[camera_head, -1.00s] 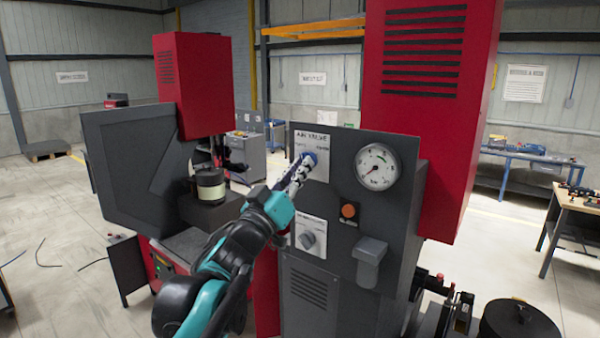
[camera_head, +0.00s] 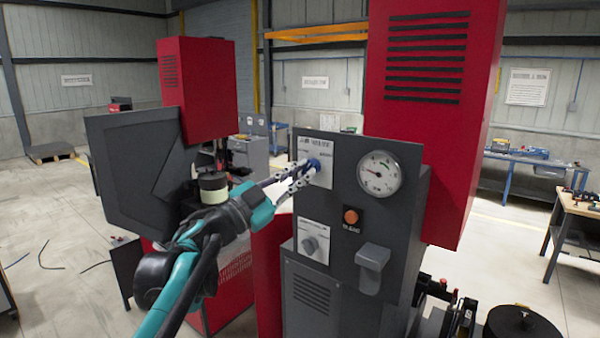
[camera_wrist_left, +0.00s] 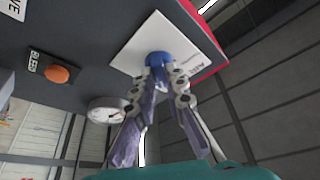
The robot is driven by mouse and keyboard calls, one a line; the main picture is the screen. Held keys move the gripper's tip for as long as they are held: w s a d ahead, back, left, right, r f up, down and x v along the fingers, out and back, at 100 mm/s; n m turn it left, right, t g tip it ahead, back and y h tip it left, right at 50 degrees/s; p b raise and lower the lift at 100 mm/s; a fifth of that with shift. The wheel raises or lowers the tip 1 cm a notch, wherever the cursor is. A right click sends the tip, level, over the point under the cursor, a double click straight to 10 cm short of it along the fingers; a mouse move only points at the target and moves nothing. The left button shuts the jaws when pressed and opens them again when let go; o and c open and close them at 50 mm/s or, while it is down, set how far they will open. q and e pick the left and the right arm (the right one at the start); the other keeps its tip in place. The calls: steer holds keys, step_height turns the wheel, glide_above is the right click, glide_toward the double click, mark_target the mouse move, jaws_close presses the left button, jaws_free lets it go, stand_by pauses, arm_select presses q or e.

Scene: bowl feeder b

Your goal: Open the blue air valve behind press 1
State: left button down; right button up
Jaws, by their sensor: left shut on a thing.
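The blue air valve knob (camera_head: 314,164) sits on a white label plate (camera_head: 322,148) at the upper left of the dark grey panel on the back of the red press. My left gripper (camera_head: 304,172) comes in from the left, with its fingertips on the knob. In the left wrist view the blue knob (camera_wrist_left: 158,60) shows between the fingertips, and the gripper (camera_wrist_left: 163,75) is shut on it. The fingers hide part of the knob, and its exact turn angle cannot be told. My right gripper is not in view.
A second red machine (camera_head: 196,88) stands at left. Workbenches (camera_head: 570,212) stand at right. Open floor lies at left.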

arm_select(q)
steer(key=shift+w+a+r+m+g, duration=0.1)
steer(key=shift+m+g, duration=0.2)
steer(key=shift+m, duration=0.35)
steer(key=shift+r+m+g, duration=0.1)
steer(key=shift+m+g, duration=0.2)
steer(key=shift+m, duration=0.35)
steer(key=c, duration=1.7)
jaws_free()
steer(key=shift+o, duration=0.7)
steer(key=shift+f+h, duration=0.1)
steer(key=shift+h, duration=0.2)
steer(key=v, duration=1.2)
